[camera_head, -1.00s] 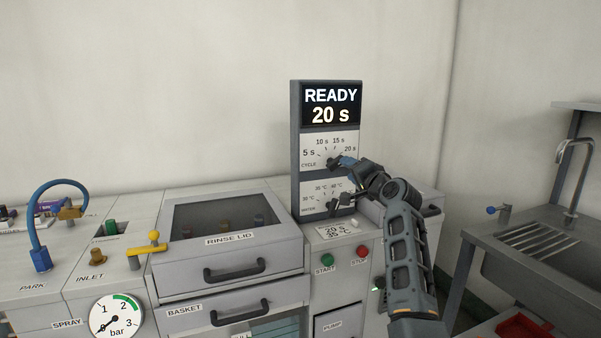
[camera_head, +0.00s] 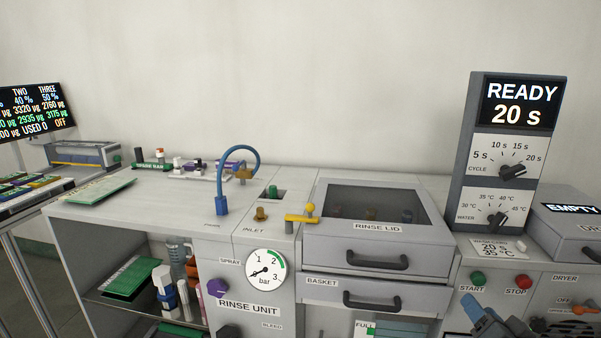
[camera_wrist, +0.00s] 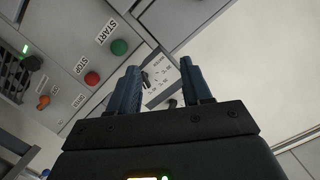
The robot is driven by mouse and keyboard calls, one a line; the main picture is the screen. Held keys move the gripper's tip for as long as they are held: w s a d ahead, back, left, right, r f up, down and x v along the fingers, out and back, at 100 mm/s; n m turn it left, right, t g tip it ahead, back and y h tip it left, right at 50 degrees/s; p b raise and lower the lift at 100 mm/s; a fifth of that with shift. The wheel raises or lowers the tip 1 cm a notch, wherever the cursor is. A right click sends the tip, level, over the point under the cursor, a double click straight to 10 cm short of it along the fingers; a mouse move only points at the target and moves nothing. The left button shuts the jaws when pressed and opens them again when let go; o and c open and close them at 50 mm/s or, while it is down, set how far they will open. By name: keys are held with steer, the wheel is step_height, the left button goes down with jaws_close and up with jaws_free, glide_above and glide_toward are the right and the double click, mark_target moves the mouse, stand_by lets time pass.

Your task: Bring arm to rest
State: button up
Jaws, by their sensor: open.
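My gripper (camera_wrist: 160,90) shows in the wrist view with its two dark blue fingers apart and nothing between them. The water dial panel (camera_wrist: 165,80) lies beyond the fingers, apart from them. In the head view part of my arm (camera_head: 490,328) shows at the bottom right, below the start button (camera_head: 477,279) and stop button (camera_head: 522,281). The control tower's screen (camera_head: 519,104) reads READY and 20 s. Its cycle knob (camera_head: 512,171) points towards 20 s.
The rinse unit has a closed rinse lid (camera_head: 376,208), a basket drawer (camera_head: 366,293), a pressure gauge (camera_head: 265,271) and a blue hose (camera_head: 237,160). A dryer (camera_head: 575,222) marked EMPTY stands at the right. An open shelf (camera_head: 205,315) holds bottles at the left.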

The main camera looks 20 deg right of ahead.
steer(key=s+a+f+n+y, duration=0.2)
steer(key=s+a+f+n, duration=0.1)
steer(key=s+a, duration=0.6)
steer(key=s+a+r+n+y, duration=0.2)
steer(key=s+a+r+n, duration=0.2)
steer(key=s+a, duration=0.5)
steer(key=s+a+r+n+y, duration=0.3)
steer(key=s+a+r+n, duration=0.1)
steer(key=s+a, duration=0.6)
steer(key=shift+s+a+n, duration=0.2)
steer(key=shift+s+n, duration=0.3)
steer(key=shift+s, duration=0.6)
